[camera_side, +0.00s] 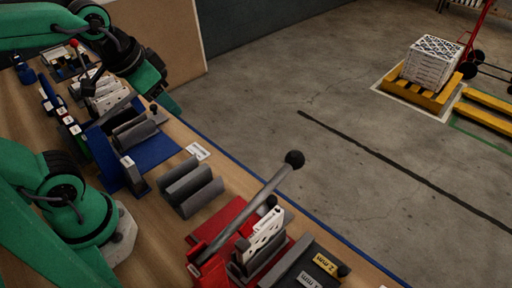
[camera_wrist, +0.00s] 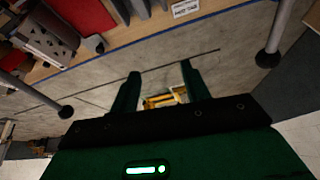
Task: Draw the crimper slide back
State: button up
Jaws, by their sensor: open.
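A red-based device (camera_side: 230,215) stands at the lower middle of the side view. It has a long grey lever (camera_side: 245,208) with a black ball knob (camera_side: 294,159), raised at a slant. A white slotted piece (camera_side: 264,236) stands between its grey walls. I cannot tell for sure which part is the crimper slide. A blue-based fixture (camera_side: 152,152) with grey blocks and a small dark knob (camera_side: 153,107) stands farther left. My gripper (camera_side: 168,104) is above the blue fixture's far edge. In the wrist view my gripper (camera_wrist: 158,82) is open, with nothing between its fingers.
A grey slotted block (camera_side: 190,187) stands between the two fixtures. A dark tray (camera_side: 295,262) with yellow and white labels is at the bench front. Two black-knobbed rods show in the wrist view, one at left (camera_wrist: 66,112). Beyond the bench is open floor with a yellow pallet (camera_side: 424,96).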

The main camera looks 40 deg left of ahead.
jog(key=w+d+f+m+g, duration=0.3)
jog(key=w+d+f+m, duration=0.2)
jog(key=w+d+m, duration=0.4)
jog(key=m+g, duration=0.2)
jog(key=m, duration=0.1)
send_over(272, 198)
jog(key=shift+d+f, duration=0.1)
jog(key=shift+f, duration=4.5)
jog(key=shift+f, duration=0.15)
jog(key=shift+f, duration=3.75)
grip_shut()
